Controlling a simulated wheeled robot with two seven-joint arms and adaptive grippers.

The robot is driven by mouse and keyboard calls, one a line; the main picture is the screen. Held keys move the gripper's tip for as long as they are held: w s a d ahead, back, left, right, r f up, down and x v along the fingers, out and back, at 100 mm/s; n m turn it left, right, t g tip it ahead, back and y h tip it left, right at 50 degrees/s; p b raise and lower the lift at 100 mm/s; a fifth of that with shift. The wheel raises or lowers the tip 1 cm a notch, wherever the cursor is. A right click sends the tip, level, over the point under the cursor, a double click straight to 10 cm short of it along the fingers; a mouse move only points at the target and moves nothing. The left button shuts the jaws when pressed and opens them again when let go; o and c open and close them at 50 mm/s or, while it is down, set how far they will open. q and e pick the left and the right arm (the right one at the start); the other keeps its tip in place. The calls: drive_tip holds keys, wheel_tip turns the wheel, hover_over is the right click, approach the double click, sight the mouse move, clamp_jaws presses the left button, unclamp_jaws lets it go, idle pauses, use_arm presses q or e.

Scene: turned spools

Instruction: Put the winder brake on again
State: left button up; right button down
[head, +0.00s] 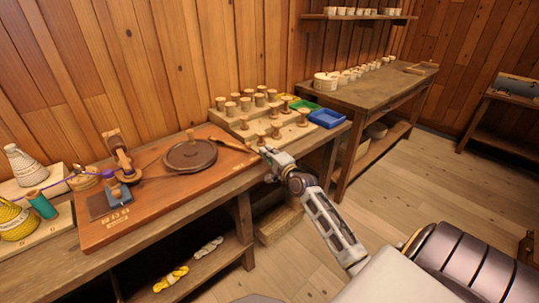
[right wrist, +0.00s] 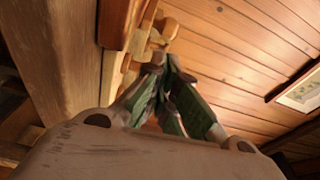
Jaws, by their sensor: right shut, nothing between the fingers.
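A wooden winder board (head: 160,198) lies on the bench, with a dark round disc (head: 190,155) near its middle. A slim wooden lever (head: 233,145) lies just right of the disc, its free end towards my right gripper; I take it for the brake handle, but cannot tell its setting. My right gripper (head: 267,153) is shut and empty at the board's right end, close to the lever's end; I cannot tell whether they touch. In the right wrist view its green-padded fingers (right wrist: 165,75) are together near blurred wooden parts. My left gripper is not in view.
A stepped rack (head: 262,129) of wooden spools, with a green tray (head: 303,105) and a blue tray (head: 327,118), stands behind the gripper. An upright winder post (head: 118,150), a blue block (head: 118,194) and yarn cones (head: 25,165) are at left. Open floor lies right of the bench.

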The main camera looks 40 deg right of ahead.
drive_tip(key=shift+w+d, duration=0.1)
drive_tip(key=shift+w, duration=0.95)
drive_tip(key=shift+w+d+r+b, duration=0.1)
drive_tip(key=shift+w+b, duration=0.25)
drive_tip(key=shift+w, duration=1.15)
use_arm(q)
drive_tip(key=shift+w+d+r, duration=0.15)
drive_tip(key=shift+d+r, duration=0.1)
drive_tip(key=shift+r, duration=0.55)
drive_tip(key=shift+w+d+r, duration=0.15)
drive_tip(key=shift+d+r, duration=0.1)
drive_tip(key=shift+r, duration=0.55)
use_arm(e)
drive_tip(key=shift+w, duration=0.75)
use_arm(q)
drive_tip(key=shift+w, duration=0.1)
